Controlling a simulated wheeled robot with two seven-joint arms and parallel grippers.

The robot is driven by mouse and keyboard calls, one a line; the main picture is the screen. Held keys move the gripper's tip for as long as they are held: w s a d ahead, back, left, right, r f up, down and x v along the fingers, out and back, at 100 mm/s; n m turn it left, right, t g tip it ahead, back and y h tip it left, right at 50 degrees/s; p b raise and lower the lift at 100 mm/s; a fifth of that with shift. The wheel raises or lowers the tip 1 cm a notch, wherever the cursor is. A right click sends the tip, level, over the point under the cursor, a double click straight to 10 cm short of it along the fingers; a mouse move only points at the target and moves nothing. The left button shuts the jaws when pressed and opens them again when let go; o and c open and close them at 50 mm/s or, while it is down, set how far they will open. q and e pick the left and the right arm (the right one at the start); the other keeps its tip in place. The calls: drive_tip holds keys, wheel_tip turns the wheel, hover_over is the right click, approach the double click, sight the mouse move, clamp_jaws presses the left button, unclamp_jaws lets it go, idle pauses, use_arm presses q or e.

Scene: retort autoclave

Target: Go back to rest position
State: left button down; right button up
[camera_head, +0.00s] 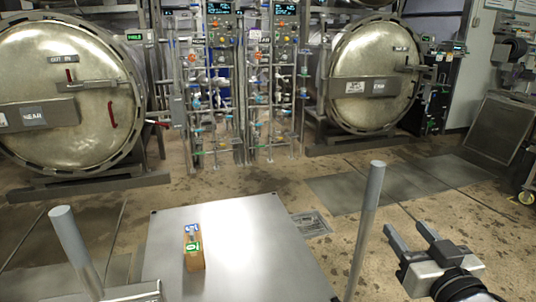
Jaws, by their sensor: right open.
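My right gripper (409,231) is at the lower right, open, with its two fingers apart and nothing between them. It is held over the floor, to the right of a grey metal table top (255,235). My left gripper is not in view. A small orange-brown block (194,259) with a blue and a green label stands on the table top, left of its middle and well apart from my right gripper.
Two grey upright posts (75,248) (367,225) rise beside the table, the right one between table and gripper. Two round autoclave doors (70,85) (374,70) stand behind, with pipework (240,90) between.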

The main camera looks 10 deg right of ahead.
drive_tip(key=s+a+f+n+g+y, duration=0.1)
drive_tip(key=s+a+f+g, duration=0.1)
drive_tip(key=a+f, duration=0.4)
drive_tip(key=s+a+f+n+g+y, duration=0.1)
drive_tip(key=s+a+f, duration=0.4)
drive_tip(key=f, duration=0.7)
drive_tip(key=s+a+f+n+g+y, duration=0.2)
drive_tip(key=s+a+f+g+y, duration=0.1)
drive_tip(key=a+f, duration=0.4)
wheel_tip(320, 180, down, 3)
drive_tip(key=shift+s+a+g, duration=0.2)
drive_tip(key=shift+s+g, duration=0.15)
drive_tip(key=shift+g, duration=0.45)
